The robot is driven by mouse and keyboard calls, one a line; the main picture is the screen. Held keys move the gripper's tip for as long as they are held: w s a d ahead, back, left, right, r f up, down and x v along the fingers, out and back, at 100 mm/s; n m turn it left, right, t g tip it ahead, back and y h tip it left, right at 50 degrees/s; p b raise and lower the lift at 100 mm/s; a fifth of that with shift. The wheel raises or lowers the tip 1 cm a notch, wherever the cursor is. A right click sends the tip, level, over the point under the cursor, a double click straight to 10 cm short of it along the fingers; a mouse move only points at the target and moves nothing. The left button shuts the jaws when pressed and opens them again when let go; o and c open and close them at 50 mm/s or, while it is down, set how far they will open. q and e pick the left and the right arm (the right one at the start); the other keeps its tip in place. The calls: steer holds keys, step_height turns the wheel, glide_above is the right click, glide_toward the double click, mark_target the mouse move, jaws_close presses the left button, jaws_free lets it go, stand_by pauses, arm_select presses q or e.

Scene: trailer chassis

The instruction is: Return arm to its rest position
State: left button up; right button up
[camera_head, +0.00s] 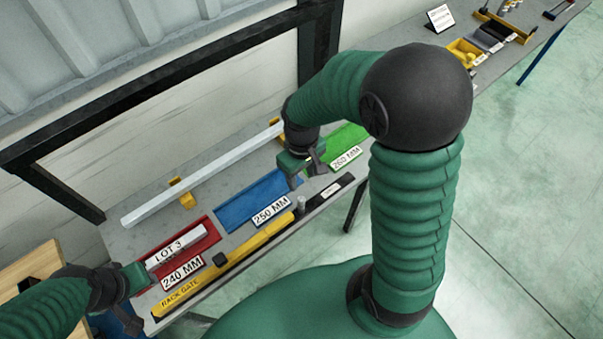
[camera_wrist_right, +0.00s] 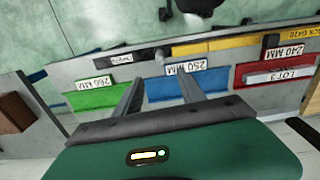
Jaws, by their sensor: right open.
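My right gripper (camera_head: 308,171) hangs above the bench between the blue tray (camera_head: 240,204) and the green tray (camera_head: 347,136). In the right wrist view, its two grey fingers (camera_wrist_right: 157,92) are apart with nothing between them. The blue 250 MM tray (camera_wrist_right: 215,80) lies behind one finger, and the green 260 MM tray (camera_wrist_right: 92,99) shows to the left. My left gripper (camera_head: 140,277) is at the lower left, beside the red 240 MM tray (camera_head: 206,238), which holds a white piece labelled LOT 3 (camera_head: 175,246). Its fingers are not clear.
A long white bar (camera_head: 205,172) on yellow supports lies at the back. Open floor (camera_head: 530,200) lies to the right.

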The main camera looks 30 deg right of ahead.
arm_select(q)
steer(key=shift+w+f, duration=0.1)
arm_select(e)
steer(key=shift+w+r, duration=0.15)
steer(key=shift+r, duration=0.5)
arm_select(q)
steer(key=shift+f, duration=0.1)
arm_select(e)
steer(key=shift+f, duration=0.1)
arm_select(q)
steer(key=b+x, duration=0.3)
steer(key=b, duration=0.1)
steer(key=s+b+x, duration=0.1)
steer(key=b+x, duration=0.3)
steer(key=s+b+x, duration=0.1)
steer(key=b+x, duration=0.3)
steer(key=shift+s+f, duration=0.35)
steer(key=shift+f, duration=0.1)
steer(key=shift+a, duration=0.1)
arm_select(e)
steer(key=s+a+f+t, duration=0.1)
steer(key=s+a+f, duration=0.1)
steer(key=f, duration=0.3)
steer(key=s+a+f+m+t, duration=0.1)
steer(key=s+a+f, duration=0.1)
steer(key=f, duration=0.4)
steer(key=shift+s+a+m+t, duration=0.2)
steer(key=shift+a+m+t, duration=0.1)
steer(key=shift+f, duration=0.1)
